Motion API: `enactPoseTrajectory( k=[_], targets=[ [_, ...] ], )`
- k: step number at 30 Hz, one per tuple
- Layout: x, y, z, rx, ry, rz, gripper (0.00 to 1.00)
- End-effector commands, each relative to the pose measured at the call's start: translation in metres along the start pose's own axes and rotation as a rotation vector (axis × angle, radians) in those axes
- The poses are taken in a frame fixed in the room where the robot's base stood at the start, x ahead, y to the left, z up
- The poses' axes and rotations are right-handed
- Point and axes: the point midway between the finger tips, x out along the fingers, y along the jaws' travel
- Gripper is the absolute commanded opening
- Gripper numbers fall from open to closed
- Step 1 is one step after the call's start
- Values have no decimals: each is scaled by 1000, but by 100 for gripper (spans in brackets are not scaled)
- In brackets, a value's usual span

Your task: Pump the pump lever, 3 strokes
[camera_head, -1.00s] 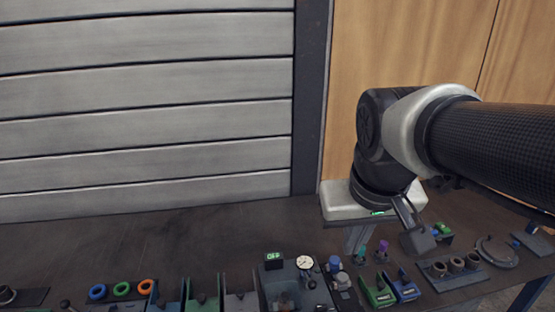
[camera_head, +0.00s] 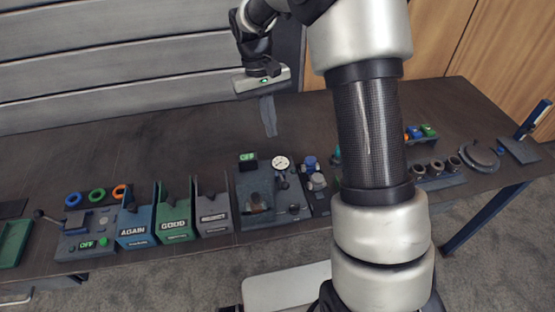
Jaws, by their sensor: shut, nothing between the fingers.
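My gripper (camera_head: 271,133) points down with its fingers together, empty, above the back middle of the bench. It is apart from everything on the bench. Two things look like levers, and I cannot tell for sure which is the pump lever. One is a rod with a dark ball end (camera_head: 38,214) on the grey station at the far left. The other is a blue handle (camera_head: 535,118) standing tilted on a dark plate at the far right. My arm hides part of the bench right of the middle.
A test block (camera_head: 257,205) with a dial gauge (camera_head: 281,162) and an "OFF" display (camera_head: 248,160) stands below my gripper. Left of it are blue (camera_head: 136,230), green (camera_head: 175,225) and grey (camera_head: 213,220) bins. Several rings and dark cups lie about. The bench's back left is clear.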

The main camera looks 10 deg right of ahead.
Motion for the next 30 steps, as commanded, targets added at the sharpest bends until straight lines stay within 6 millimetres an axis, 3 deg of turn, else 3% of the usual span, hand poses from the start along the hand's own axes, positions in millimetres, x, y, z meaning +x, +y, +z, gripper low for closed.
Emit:
enactPoseTrajectory(
  k=[14, 20, 30],
  targets=[
    [8, 0, -1, -1, -4, -1, 0],
    [38, 0, 0, -2, -7, -1, 0],
    [107, 0, 4, -1, -7, -1, 0]
  ],
)
